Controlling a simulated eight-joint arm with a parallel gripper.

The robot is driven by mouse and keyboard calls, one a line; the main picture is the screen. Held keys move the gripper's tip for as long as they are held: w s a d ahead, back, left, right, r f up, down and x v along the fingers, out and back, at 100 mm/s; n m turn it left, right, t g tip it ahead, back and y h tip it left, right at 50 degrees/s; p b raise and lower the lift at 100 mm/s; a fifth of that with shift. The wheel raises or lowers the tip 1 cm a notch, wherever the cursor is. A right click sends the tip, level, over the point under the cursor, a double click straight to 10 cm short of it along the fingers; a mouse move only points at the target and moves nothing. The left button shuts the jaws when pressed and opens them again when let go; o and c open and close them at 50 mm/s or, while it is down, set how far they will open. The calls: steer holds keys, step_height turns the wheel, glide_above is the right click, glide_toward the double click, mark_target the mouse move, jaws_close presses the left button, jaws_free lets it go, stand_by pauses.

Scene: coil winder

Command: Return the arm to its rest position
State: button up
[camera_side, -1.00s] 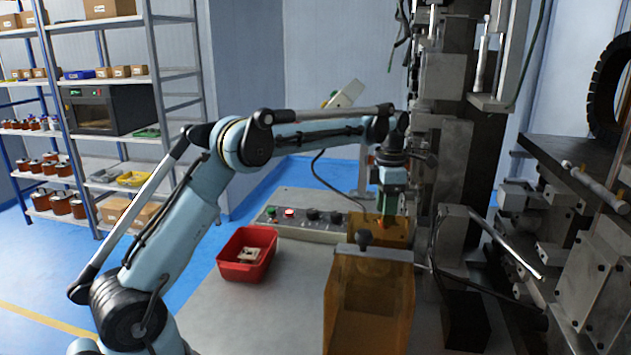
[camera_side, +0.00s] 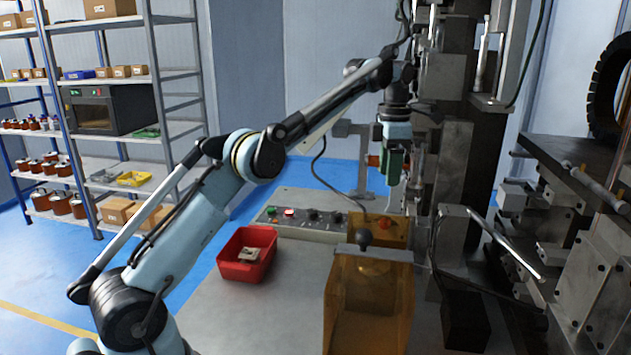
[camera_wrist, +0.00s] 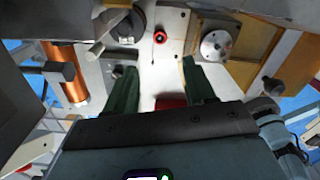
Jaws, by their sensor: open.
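My gripper (camera_side: 392,172) hangs pointing down at the end of the raised arm, above the work table and beside the tall grey winder column (camera_side: 447,130). In the wrist view its two green fingers (camera_wrist: 160,88) stand apart with nothing between them. The amber guard box (camera_side: 368,295) with a dark round knob is below it, and the gripper is clear of it.
A red bin (camera_side: 247,254) holding a small pale part stands on the table (camera_side: 215,318). A control panel (camera_side: 310,222) with buttons lies behind it. A copper coil (camera_wrist: 68,75) shows at left in the wrist view. Shelves (camera_side: 100,80) stand at the back left.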

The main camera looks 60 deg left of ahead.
step_height(320, 180, down, 11)
steer(key=shift+f, duration=0.2)
step_height(320, 180, up, 6)
steer(key=shift+r, duration=0.25)
steer(key=shift+s+a+f, duration=0.4)
steer(key=shift+a+f, duration=0.05)
steer(key=shift+a, duration=0.3)
steer(key=shift+s+a+f, duration=0.35)
steer(key=shift+a+f, duration=0.1)
steer(key=shift+a, duration=0.3)
